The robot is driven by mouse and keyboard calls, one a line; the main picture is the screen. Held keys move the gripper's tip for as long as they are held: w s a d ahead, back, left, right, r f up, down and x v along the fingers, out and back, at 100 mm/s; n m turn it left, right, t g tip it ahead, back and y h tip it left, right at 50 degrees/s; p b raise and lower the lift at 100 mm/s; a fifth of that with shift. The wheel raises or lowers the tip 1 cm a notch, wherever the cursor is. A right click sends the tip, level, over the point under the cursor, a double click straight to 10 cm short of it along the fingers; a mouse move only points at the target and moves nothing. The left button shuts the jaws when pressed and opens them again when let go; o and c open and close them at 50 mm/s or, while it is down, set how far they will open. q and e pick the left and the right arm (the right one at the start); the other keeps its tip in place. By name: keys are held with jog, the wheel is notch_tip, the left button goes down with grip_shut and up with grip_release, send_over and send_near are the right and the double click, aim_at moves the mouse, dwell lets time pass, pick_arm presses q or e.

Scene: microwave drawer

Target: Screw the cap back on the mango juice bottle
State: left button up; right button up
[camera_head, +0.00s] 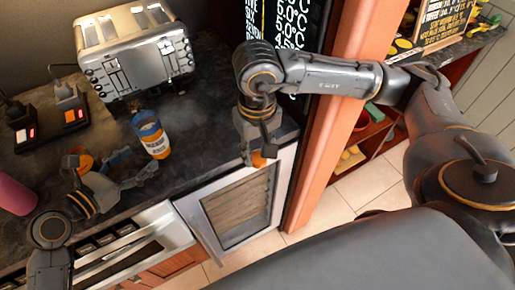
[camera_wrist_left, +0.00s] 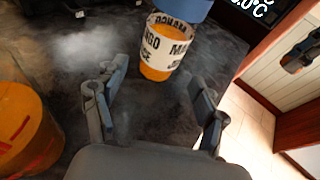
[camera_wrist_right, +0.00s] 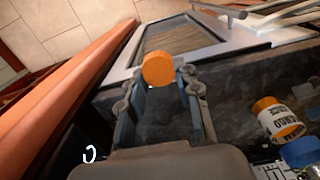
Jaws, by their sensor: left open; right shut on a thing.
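The mango juice bottle (camera_head: 152,136), orange with a white label and a blue upper part, stands on the dark counter. It also shows in the left wrist view (camera_wrist_left: 160,50) and at the right of the right wrist view (camera_wrist_right: 281,120). My left gripper (camera_head: 138,167) is open and empty, a little in front of the bottle, with its fingers pointing towards it. My right gripper (camera_head: 259,152) is shut on a round orange cap (camera_wrist_right: 158,68), held at its fingertips near the counter's right end, apart from the bottle. The bottle's mouth is not clear.
A silver toaster (camera_head: 135,55) stands behind the bottle. An orange container (camera_wrist_left: 28,130) is beside my left gripper, and a pink cylinder (camera_head: 14,194) is at far left. A glass-fronted appliance (camera_head: 238,209) is below the counter. Counter between bottle and right gripper is clear.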

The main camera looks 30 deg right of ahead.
aim_at(148, 150)
pick_arm(q)
jog(key=x, duration=0.4)
jog(key=shift+w+d, duration=0.15)
pick_arm(e)
jog(key=shift+w+d+f, duration=0.15)
jog(key=shift+w+d, duration=0.05)
pick_arm(q)
jog(key=shift+p+x, duration=0.45)
jog(key=shift+x, duration=0.35)
pick_arm(e)
jog(key=shift+s+a+r, duration=0.1)
jog(key=shift+s+r, duration=0.1)
jog(key=shift+r, duration=0.1)
pick_arm(q)
jog(key=shift+w+d+f, duration=0.1)
jog(key=shift+d+f, duration=0.05)
jog(key=shift+f, duration=0.05)
pick_arm(e)
jog(key=shift+w, duration=0.1)
